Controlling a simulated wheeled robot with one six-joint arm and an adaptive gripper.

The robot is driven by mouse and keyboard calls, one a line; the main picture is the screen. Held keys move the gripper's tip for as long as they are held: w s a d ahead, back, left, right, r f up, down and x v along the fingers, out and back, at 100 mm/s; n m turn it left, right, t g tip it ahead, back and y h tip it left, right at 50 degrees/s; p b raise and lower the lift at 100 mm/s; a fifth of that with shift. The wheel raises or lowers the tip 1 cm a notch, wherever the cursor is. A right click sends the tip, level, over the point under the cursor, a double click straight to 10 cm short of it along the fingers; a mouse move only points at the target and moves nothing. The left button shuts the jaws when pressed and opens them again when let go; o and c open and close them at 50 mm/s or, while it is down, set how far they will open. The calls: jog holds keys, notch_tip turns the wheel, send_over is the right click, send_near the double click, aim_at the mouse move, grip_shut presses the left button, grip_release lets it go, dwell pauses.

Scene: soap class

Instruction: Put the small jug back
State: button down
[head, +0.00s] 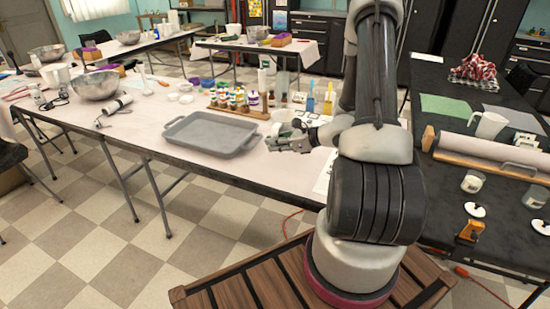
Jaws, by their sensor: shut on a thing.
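My gripper (278,144) is over the pale-covered table, just right of a grey tray. It is shut on a small whitish vessel (283,116), which I take for the small jug. The vessel shows just behind the fingers, and its lower part is hidden by them. I cannot tell whether it touches the table. A larger white jug (488,125) with a handle stands upright on the black table at the right, apart from my gripper.
The grey tray (212,149) lies near the table's front edge. A wooden rack of small bottles (238,103) stands behind it. Blue and yellow bottles (328,98) stand behind my gripper. A metal bowl (95,86) is at the left. Bare cloth lies left of the tray.

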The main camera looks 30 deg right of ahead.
notch_tip(320, 180, down, 7)
jog(key=shift+r, duration=0.2)
dwell(0.3)
jog(key=c, duration=1.6)
grip_release()
jog(key=shift+f, duration=0.1)
jog(key=shift+o, duration=0.2)
